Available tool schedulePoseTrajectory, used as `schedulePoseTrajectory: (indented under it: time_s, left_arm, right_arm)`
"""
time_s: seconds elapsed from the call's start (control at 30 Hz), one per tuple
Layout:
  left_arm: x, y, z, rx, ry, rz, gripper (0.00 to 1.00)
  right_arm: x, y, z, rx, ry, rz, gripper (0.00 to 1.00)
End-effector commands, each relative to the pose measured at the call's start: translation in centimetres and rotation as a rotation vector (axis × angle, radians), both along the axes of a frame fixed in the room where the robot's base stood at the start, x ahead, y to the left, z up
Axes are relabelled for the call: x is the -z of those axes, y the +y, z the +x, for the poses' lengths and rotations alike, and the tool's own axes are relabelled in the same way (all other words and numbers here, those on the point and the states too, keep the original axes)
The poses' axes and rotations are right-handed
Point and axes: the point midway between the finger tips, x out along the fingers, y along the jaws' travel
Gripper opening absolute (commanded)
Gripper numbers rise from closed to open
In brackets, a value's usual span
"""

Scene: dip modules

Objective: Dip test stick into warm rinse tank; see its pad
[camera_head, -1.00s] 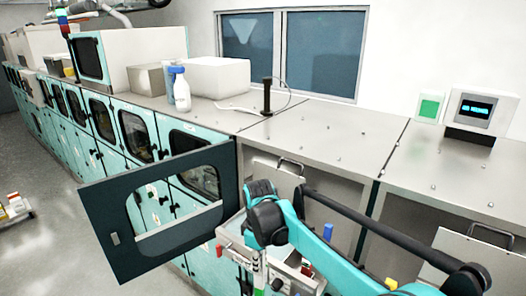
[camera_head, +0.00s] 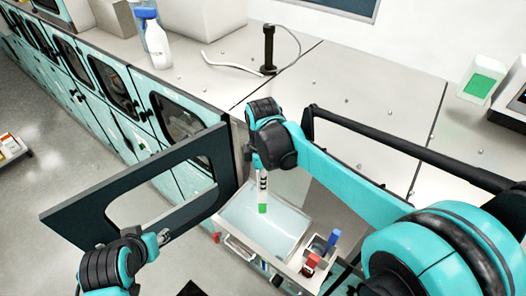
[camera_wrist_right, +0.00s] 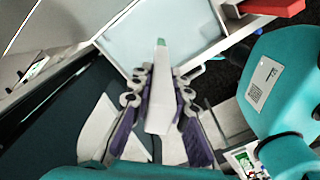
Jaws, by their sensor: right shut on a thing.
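The white test stick (camera_head: 263,188) hangs roughly upright from my right gripper, its green pad (camera_head: 263,208) at the lower end. It appears over the rinse tank (camera_head: 299,238), which holds pale, clear liquid. I cannot tell whether the pad touches the liquid. In the right wrist view the stick (camera_wrist_right: 160,105) lies between the purple-sided fingers of my right gripper (camera_wrist_right: 160,88), shut on it, with the tip (camera_wrist_right: 160,42) against the tank background. My left gripper (camera_head: 158,240) is at the lower left, by the open door's lower edge. Its fingers are not clear.
The open dark door (camera_head: 75,222) stands left of the tank. A small holder with red and blue items (camera_head: 312,262) sits at the tank's right.

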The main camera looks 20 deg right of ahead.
Motion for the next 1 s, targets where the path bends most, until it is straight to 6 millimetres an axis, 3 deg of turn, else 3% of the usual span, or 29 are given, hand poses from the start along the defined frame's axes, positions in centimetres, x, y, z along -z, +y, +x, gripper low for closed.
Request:
schedulePoseTrajectory:
  time_s: [0.27,1.0]
  left_arm:
    - [0.9,0.0,-0.1,0.0,0.001,0.0,0.4]
    - [6.9,0.0,-0.1,0.0,0.001,0.0,0.4]
  right_arm:
    - [1.2,0.0,-0.1,0.001,0.001,0.0,0.0]
    - [9.0,0.0,-0.1,0.002,0.001,0.0,0.0]
